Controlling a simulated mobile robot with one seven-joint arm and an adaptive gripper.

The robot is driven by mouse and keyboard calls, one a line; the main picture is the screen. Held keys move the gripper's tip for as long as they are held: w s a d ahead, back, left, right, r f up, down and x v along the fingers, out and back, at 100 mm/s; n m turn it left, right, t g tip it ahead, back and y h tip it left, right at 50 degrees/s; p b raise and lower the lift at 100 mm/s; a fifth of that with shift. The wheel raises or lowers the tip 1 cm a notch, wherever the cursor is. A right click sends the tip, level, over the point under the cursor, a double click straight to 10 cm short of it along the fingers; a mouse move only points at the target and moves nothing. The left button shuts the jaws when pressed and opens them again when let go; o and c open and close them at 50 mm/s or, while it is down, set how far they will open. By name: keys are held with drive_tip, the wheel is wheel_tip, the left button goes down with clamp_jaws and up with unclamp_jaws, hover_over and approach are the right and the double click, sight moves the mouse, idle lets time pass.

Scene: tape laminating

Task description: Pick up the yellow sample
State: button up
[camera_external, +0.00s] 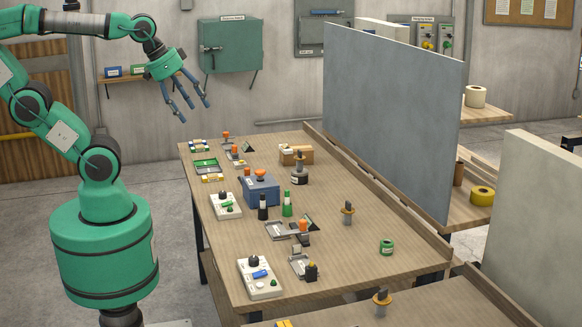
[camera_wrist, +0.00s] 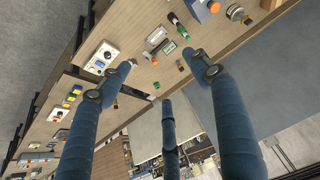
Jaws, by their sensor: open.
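Several small yellow pieces are in view, and I cannot tell which one is the yellow sample. Another yellow piece (camera_external: 284,323) is cut off at the bottom edge. In the wrist view, yellow pieces (camera_wrist: 72,97) show at the left. My gripper (camera_external: 193,110) is open and empty, raised above and left of the table's far end. Its three fingers are spread in the wrist view (camera_wrist: 163,75).
The wooden table (camera_external: 350,265) carries a blue box (camera_external: 261,191), white control boxes (camera_external: 260,278), black and green bottles (camera_external: 287,204) and a green roll (camera_external: 386,247). A tall grey panel (camera_external: 390,115) stands along its right side. The right front tabletop is mostly clear.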

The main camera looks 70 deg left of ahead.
drive_tip(key=shift+o, duration=0.6)
drive_tip(key=shift+w+a, duration=0.1)
drive_tip(key=w+a+f+g, duration=0.1)
drive_tip(key=w+a+f, duration=0.2)
drive_tip(key=w+a, duration=0.3)
drive_tip(key=w+a+f+g+y+p, duration=0.15)
drive_tip(key=w+a, duration=0.25)
drive_tip(key=a, duration=0.4)
drive_tip(key=w+a+f+g+h, duration=0.1)
drive_tip(key=w+a+f, duration=0.2)
drive_tip(key=w+a, duration=0.3)
drive_tip(key=s+a+f+g, duration=0.1)
drive_tip(key=a+f, duration=0.9)
drive_tip(key=a, duration=0.3)
drive_tip(key=s+a+f+g+p, duration=0.1)
drive_tip(key=s+a+f, duration=0.1)
drive_tip(key=a+f, duration=0.9)
drive_tip(key=shift+a+f, duration=0.15)
drive_tip(key=shift+a, duration=0.85)
drive_tip(key=shift+f, duration=0.1)
